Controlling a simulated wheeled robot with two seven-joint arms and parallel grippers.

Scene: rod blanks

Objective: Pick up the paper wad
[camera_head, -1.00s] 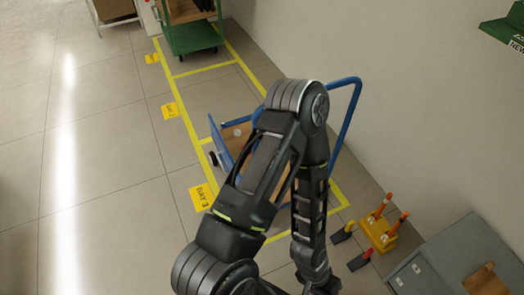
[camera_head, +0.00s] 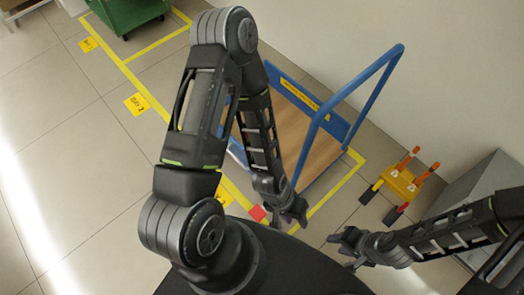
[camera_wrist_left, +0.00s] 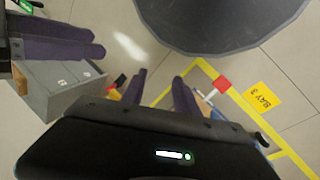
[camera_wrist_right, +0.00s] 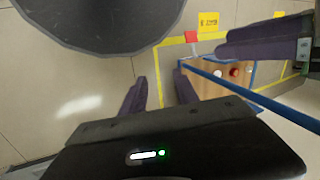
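In the right wrist view, a small white lump (camera_wrist_right: 220,73), possibly the paper wad, lies on the brown deck of the blue cart (camera_wrist_right: 203,86). I cannot tell for certain that it is paper. A red piece (camera_wrist_right: 234,72) and another pale piece lie beside it. In the head view my left arm hides part of the cart (camera_head: 308,135), and no wad shows. My left gripper (camera_head: 293,219) is open and empty at the cart's near side. My right gripper (camera_head: 342,250) is open and empty to its right, over the floor.
The cart's blue handle (camera_head: 348,88) rises on its right side. A yellow stand with orange posts (camera_head: 401,184) and a grey cabinet (camera_head: 485,176) are further right. A green trolley (camera_head: 128,12) stands at the back left. The floor at left is clear.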

